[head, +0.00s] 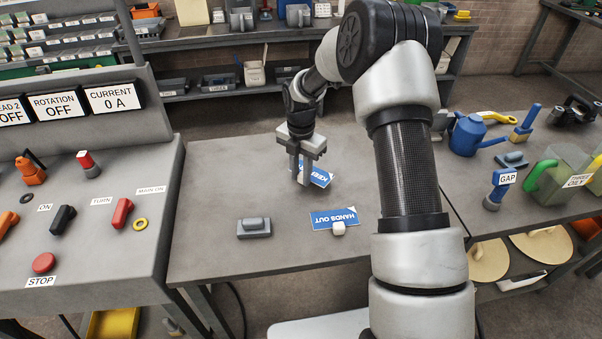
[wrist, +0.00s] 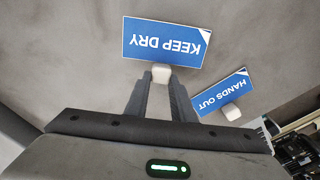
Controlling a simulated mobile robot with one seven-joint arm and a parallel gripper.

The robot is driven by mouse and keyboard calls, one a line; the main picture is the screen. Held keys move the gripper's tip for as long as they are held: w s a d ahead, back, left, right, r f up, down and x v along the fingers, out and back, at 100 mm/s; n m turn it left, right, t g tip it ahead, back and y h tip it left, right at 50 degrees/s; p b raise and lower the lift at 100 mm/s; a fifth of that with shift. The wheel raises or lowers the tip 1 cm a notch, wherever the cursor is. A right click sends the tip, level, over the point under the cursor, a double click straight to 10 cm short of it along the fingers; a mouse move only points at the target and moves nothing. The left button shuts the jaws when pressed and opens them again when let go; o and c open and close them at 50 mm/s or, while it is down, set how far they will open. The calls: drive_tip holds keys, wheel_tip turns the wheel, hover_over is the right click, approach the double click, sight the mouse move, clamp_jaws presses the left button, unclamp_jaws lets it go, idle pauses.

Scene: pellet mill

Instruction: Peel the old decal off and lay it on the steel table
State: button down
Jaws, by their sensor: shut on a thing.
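A blue decal reading KEEP DRY (wrist: 165,42) has a white tab (wrist: 162,74) on its near edge. My gripper (wrist: 161,82) is shut on that tab, one finger on each side. In the head view my gripper (head: 301,178) points down over the steel table (head: 230,175) and partly hides this decal (head: 320,177). I cannot tell whether the decal touches the table top. A second blue decal, HANDS OUT (head: 332,219), lies on the table nearer the front edge, with a white tab (head: 338,229); it also shows in the wrist view (wrist: 220,92).
A grey block with a raised grip (head: 254,228) sits on the table, left of HANDS OUT. A control panel (head: 95,215) with knobs and buttons stands at the left. A right-hand bench holds a blue watering can (head: 468,135) and tools. The table's left part is bare.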

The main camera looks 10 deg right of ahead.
drive_tip(key=shift+f+b, duration=0.3)
drive_tip(key=shift+f, duration=0.35)
drive_tip(key=shift+f, duration=0.1)
drive_tip(key=shift+f+b, duration=0.35)
drive_tip(key=shift+f, duration=0.2)
drive_tip(key=shift+f, duration=0.15)
idle(0.3)
drive_tip(key=shift+c, duration=1.2)
unclamp_jaws()
drive_tip(key=shift+r+p, duration=3.05)
drive_tip(key=shift+r, duration=1.5)
